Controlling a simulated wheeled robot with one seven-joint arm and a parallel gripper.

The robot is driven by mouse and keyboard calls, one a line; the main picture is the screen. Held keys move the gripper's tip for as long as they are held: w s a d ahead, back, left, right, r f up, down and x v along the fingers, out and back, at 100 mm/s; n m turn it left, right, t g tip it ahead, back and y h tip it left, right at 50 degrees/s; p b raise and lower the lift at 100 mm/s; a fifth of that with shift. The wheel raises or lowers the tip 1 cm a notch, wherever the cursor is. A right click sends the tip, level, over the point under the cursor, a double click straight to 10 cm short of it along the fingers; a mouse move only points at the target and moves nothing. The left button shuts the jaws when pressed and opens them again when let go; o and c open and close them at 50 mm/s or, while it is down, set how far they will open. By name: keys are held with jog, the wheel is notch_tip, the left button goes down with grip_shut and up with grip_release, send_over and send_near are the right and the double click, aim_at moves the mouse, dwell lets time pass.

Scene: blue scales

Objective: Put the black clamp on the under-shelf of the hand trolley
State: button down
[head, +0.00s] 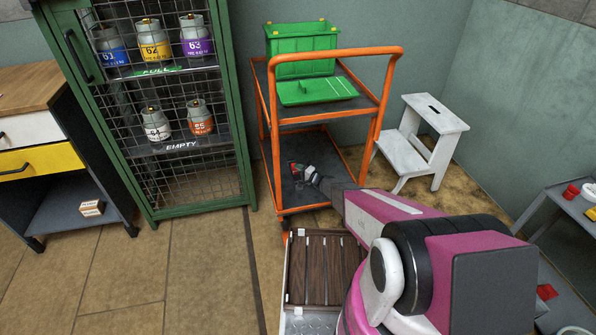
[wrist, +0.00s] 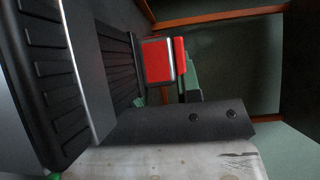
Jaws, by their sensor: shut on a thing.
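The black clamp, with red pads (wrist: 158,62) and a black bar (wrist: 190,118), shows close up in the wrist view. In the head view, my gripper (head: 313,178) is over the under-shelf (head: 290,192) of the orange hand trolley (head: 262,115). It is shut on the clamp, part of which seems to show as a small dark, red and pale shape (head: 298,170) at its tip. My arm hides the right front of the under-shelf. I cannot tell whether the clamp touches the shelf.
The trolley's top shelf holds a green crate (head: 300,50) and a green lid (head: 318,91). A white step stool (head: 436,112) stands to its right. A green mesh cabinet (head: 180,182) with gas canisters stands to its left. The under-shelf looks otherwise bare.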

jog(key=c, duration=0.8)
grip_release()
jog(key=shift+f, duration=0.1)
jog(key=shift+s+d, duration=0.15)
jog(key=shift+d, duration=0.05)
jog(key=v, duration=0.6)
jog(key=shift+s+d+r, duration=0.2)
jog(key=shift+s+d, duration=0.05)
jog(key=s+d+r+n+g+h, duration=0.2)
jog(key=s+r+n+g+h, duration=0.3)
jog(key=s+r+g, duration=0.75)
jog(key=s+d+r+n+t+h, duration=0.1)
jog(key=s+d+r+t+h, duration=0.1)
jog(key=s+d+r+h, duration=0.8)
jog(key=s+d+r, duration=0.5)
jog(key=s+r, duration=0.2)
jog(key=shift+s+d+n, duration=0.2)
jog(key=shift+d+n, duration=0.15)
jog(key=shift+n, duration=0.05)
